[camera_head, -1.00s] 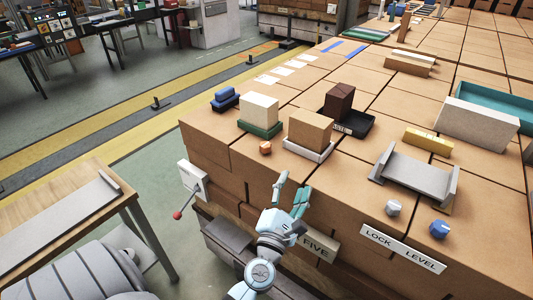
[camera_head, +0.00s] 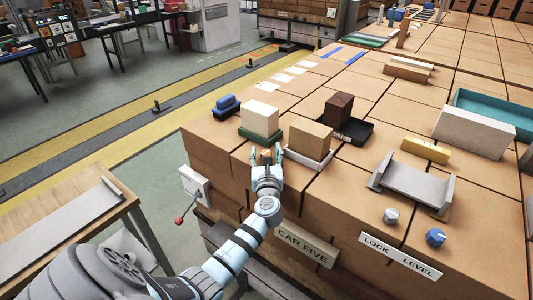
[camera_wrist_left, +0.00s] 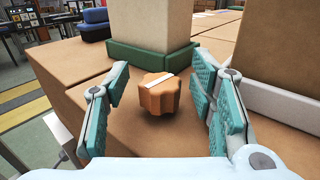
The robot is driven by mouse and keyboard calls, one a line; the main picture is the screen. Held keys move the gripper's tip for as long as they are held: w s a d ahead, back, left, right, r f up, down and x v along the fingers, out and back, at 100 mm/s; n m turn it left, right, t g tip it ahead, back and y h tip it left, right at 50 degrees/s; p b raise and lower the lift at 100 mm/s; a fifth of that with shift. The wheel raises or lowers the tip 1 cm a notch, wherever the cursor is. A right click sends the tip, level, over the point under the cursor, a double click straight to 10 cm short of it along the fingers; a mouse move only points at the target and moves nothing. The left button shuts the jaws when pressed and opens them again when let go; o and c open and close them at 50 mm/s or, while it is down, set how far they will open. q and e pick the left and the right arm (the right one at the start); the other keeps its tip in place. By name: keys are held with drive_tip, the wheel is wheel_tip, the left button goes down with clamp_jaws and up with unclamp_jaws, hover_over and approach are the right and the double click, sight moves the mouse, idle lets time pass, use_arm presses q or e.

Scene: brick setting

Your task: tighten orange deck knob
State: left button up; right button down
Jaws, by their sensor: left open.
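The orange deck knob (camera_wrist_left: 160,94) is a small lobed knob with a white stripe on top. In the left wrist view it sits on the brown deck, midway between the open fingers of my left gripper (camera_wrist_left: 162,110), and the fingers do not touch it. In the head view my left gripper (camera_head: 267,157) reaches over the front edge of the deck, and the orange knob (camera_head: 266,154) is mostly hidden by its fingers. My right gripper is not in view.
A green tray (camera_wrist_left: 150,56) with a cream block stands just behind the knob. A white tray (camera_head: 308,157) with a tan block is close on the right. A blue object (camera_head: 227,105) lies at left. A wall box with a red-tipped lever (camera_head: 180,220) is on the front side.

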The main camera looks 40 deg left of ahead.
use_arm(q)
drive_tip(key=shift+w+a, duration=0.1)
drive_tip(key=shift+w, duration=0.05)
drive_tip(key=c, duration=1.2)
